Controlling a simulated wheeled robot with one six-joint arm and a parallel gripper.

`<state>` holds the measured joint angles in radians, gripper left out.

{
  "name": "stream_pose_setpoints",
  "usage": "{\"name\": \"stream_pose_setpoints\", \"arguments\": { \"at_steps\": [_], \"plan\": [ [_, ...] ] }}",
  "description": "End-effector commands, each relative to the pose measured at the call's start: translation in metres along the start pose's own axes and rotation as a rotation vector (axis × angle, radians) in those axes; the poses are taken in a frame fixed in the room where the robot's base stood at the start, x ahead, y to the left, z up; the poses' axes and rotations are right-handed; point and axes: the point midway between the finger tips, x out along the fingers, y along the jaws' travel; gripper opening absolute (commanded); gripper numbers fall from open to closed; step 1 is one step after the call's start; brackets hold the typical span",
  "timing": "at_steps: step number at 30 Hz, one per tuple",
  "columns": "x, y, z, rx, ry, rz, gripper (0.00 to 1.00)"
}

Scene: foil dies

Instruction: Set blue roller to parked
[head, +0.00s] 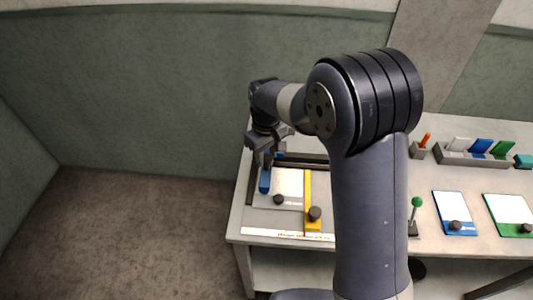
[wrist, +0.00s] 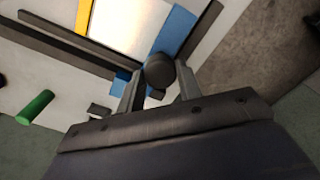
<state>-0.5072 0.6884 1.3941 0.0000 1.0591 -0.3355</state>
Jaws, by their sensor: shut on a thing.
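The blue roller is a blue bar (head: 265,181) at the left of the table, beside a pale plate (head: 290,184). In the wrist view the blue bar (wrist: 178,32) ends at a round black knob (wrist: 160,70). My gripper (head: 264,160) is over the bar's far end. In the wrist view my gripper (wrist: 160,88) has its two fingers on either side of the black knob and is shut on it. The fingers partly hide the knob's base and the blue part beneath it. I see no readable parked mark.
A yellow bar (head: 308,190) with a black knob lies right of the plate, and dark rails (head: 305,158) run behind. My arm hides the table's middle. At right are a green-knobbed lever (head: 416,203), a blue-edged board (head: 455,212) and a green-edged board (head: 509,213).

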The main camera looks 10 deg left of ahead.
Motion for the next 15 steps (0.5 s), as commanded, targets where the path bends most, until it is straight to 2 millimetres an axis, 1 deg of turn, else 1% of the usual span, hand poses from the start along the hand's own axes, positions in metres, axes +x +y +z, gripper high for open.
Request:
{"name": "stream_pose_setpoints", "arguments": {
  "at_steps": [1,2,9,15],
  "plan": [
    [-0.0002,0.0000,-0.0001,0.000,0.000,0.000,0.23],
    [-0.0002,0.0000,-0.0001,0.000,0.000,0.000,0.20],
    [-0.0003,0.0000,-0.0001,0.000,0.000,0.000,0.01],
    [-0.0003,0.0007,0.0006,0.000,0.000,0.000,0.00]
  ]
}}
